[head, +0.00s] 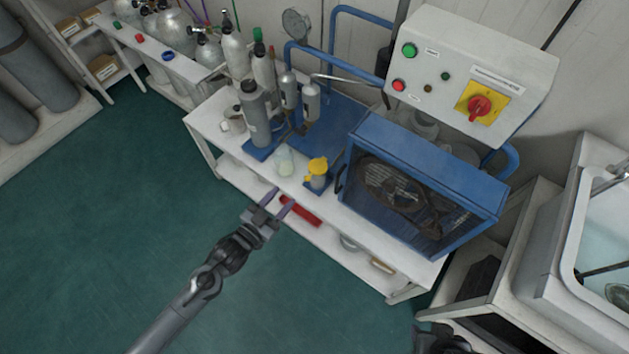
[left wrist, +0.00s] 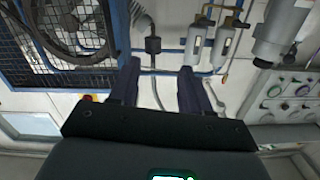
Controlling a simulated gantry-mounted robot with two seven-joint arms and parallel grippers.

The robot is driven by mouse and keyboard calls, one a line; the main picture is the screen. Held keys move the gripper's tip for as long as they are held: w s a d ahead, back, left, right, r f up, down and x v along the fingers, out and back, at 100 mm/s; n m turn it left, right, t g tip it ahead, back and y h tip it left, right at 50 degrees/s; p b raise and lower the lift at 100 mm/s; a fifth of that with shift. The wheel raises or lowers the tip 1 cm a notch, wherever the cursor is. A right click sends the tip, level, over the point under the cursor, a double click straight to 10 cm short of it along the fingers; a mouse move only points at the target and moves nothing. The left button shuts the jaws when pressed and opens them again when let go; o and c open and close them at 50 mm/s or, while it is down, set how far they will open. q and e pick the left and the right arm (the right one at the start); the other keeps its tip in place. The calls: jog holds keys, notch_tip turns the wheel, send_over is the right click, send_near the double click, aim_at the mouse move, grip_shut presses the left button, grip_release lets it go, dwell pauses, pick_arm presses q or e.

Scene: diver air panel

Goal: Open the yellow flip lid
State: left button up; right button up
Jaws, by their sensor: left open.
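The yellow flip lid (head: 318,166) sits on top of a small container (head: 317,182) on the white bench, just left of the blue caged machine. Its exact angle is too small to tell. My left gripper (head: 279,203) is open and empty, in front of the bench edge, to the lower left of the lid and apart from it. In the left wrist view its two fingers (left wrist: 160,80) stand apart with nothing between them; the lid cannot be made out there.
A clear jar (head: 284,162) stands left of the lid. A dark grey cylinder (head: 255,115) stands farther left. The blue caged machine (head: 425,185) closes off the right side, below a control box (head: 470,75).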

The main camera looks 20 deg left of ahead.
pick_arm(q)
jog(key=b, duration=0.4)
send_near(306, 180)
notch_tip(306, 180, up, 2)
notch_tip(306, 180, down, 3)
jog(key=b, duration=0.5)
jog(key=shift+m, duration=0.4)
jog(key=b+x, duration=0.1)
jog(key=x, duration=0.2)
jog(key=b+x, duration=0.1)
jog(key=x, duration=0.3)
jog(key=r+b+x, duration=0.1)
jog(key=x, duration=0.2)
jog(key=shift+w, duration=0.15)
pick_arm(e)
notch_tip(306, 180, down, 15)
jog(key=shift+w, duration=0.15)
pick_arm(q)
grip_shut()
